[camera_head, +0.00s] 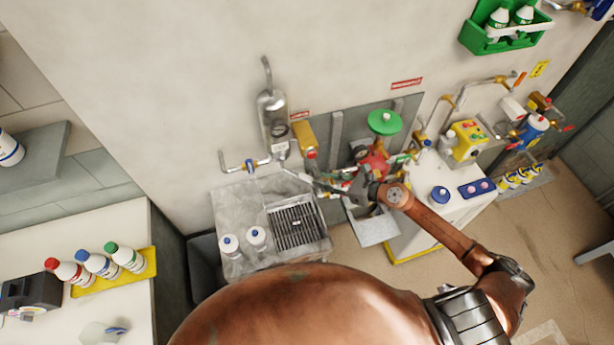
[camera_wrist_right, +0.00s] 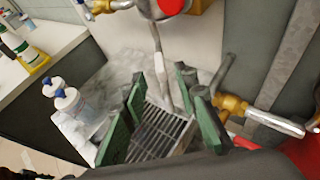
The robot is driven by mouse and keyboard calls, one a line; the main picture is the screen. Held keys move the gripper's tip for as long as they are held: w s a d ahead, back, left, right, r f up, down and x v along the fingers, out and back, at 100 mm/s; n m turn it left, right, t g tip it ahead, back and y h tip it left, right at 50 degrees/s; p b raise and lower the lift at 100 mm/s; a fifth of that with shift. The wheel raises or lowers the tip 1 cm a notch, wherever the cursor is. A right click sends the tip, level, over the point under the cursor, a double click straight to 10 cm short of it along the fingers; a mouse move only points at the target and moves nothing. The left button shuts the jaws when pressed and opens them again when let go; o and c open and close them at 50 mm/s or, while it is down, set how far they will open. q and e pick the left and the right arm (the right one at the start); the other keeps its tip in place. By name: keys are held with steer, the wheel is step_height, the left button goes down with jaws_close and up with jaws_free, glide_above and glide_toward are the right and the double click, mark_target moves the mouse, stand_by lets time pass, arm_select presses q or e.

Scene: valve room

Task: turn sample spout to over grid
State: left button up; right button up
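The sample spout (camera_head: 292,173) is a thin pale pipe under the upright metal cylinder (camera_head: 272,112) on the wall. It slants to the right, above the back edge of the sink. The dark slatted grid (camera_head: 296,228) lies in the right part of the grey sink, in front of the spout. My right gripper (camera_head: 324,187) is at the spout's outer end. In the right wrist view its green-padded fingers (camera_wrist_right: 160,98) are apart, with the spout (camera_wrist_right: 160,68) between them in the picture. I cannot tell whether they touch it. My left gripper is not in view.
Two white bottles (camera_head: 243,241) stand on the sink's left part. Red and green valve parts (camera_head: 375,160) crowd the wall right of my gripper. A white bench (camera_head: 455,195) stands to the right; a counter with a yellow bottle tray (camera_head: 115,272) is at left.

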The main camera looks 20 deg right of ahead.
mark_target(307, 177)
steer(key=p+x, duration=0.1)
steer(key=x, duration=0.6)
steer(key=shift+w+a+f, duration=0.1)
steer(key=shift+w+a, duration=0.05)
steer(key=shift+a, duration=0.05)
steer(key=shift+c, duration=0.6)
jaws_close()
